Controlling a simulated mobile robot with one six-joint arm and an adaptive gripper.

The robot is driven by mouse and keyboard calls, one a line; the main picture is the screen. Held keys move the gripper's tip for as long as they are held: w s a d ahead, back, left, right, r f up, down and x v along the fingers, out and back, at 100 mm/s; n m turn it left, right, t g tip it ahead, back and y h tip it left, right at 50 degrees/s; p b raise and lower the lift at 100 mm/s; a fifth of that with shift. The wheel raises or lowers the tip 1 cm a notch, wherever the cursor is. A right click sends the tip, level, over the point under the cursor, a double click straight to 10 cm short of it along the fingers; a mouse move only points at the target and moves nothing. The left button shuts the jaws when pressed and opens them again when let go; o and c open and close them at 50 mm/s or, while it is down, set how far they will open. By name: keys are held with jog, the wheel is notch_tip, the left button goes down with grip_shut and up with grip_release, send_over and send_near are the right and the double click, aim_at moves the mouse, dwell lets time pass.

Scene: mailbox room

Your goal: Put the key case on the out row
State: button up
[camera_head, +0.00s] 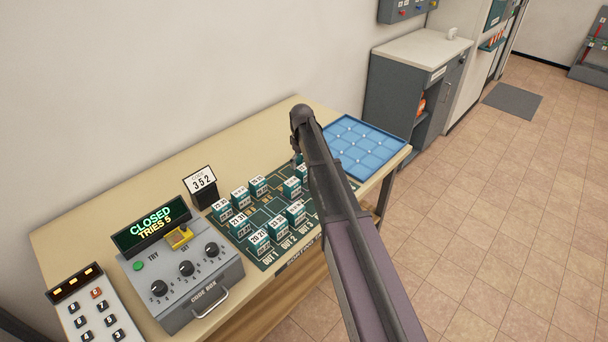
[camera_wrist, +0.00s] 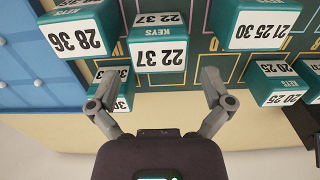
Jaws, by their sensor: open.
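Several teal key cases with white number labels stand on the dark green board (camera_head: 245,221). The front ones include the 20 21 case (camera_head: 258,242). The out row's labels, such as OUT 1 (camera_head: 268,262), run along the board's front edge. In the wrist view my gripper (camera_wrist: 157,78) is open and empty, its fingers spread just below a key case marked 22 37 (camera_wrist: 158,45). Another key case (camera_wrist: 118,96) is partly hidden behind the left finger. Cases marked 28 36 (camera_wrist: 78,32) and 21 25 30 (camera_wrist: 258,22) flank it. My arm hides my gripper in the head view.
A blue compartment tray (camera_head: 362,148) lies at the table's right end. A code box (camera_head: 182,275) with a display reading CLOSED, TRIES 5 (camera_head: 151,225) stands left of the board. A keypad (camera_head: 95,310) is at far left.

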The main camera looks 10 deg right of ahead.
aim_at(302, 165)
jog(key=shift+w+f+b, duration=0.1)
jog(key=shift+f+b, duration=2.15)
jog(key=shift+f, duration=0.2)
jog(key=c, duration=1.2)
jog(key=shift+r, duration=0.2)
notch_tip(302, 165, up, 10)
jog(key=p, duration=1)
jog(key=shift+f, duration=0.15)
